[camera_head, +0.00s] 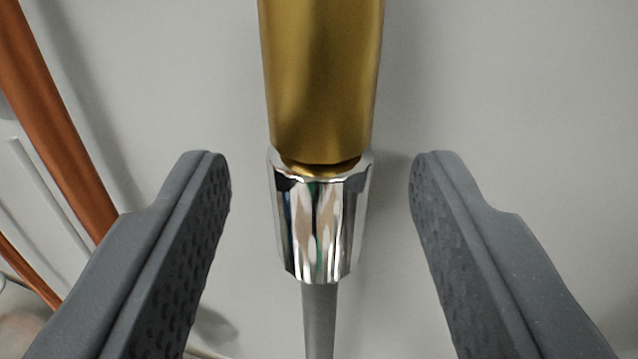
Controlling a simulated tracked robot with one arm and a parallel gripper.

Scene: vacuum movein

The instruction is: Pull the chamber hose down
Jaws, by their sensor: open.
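A vertical fitting stands in the middle of the view, between my fingers. Its upper part is a gold cylinder (320,80), cut off by the top edge. Below it sits a shiny chrome faceted collar (320,225). A thin grey hose (319,320) runs down from the collar and leaves at the bottom edge. I take this to be the chamber hose. My gripper (320,185) is open, with one dark grey textured finger on each side of the collar. A gap shows between each finger and the collar, so neither appears to touch it.
A pale grey wall (520,90) fills the background. A thick copper-coloured pipe (55,120) slants down at the left, partly behind my left finger. Thinner white and orange lines lie at the far left. The right side is clear.

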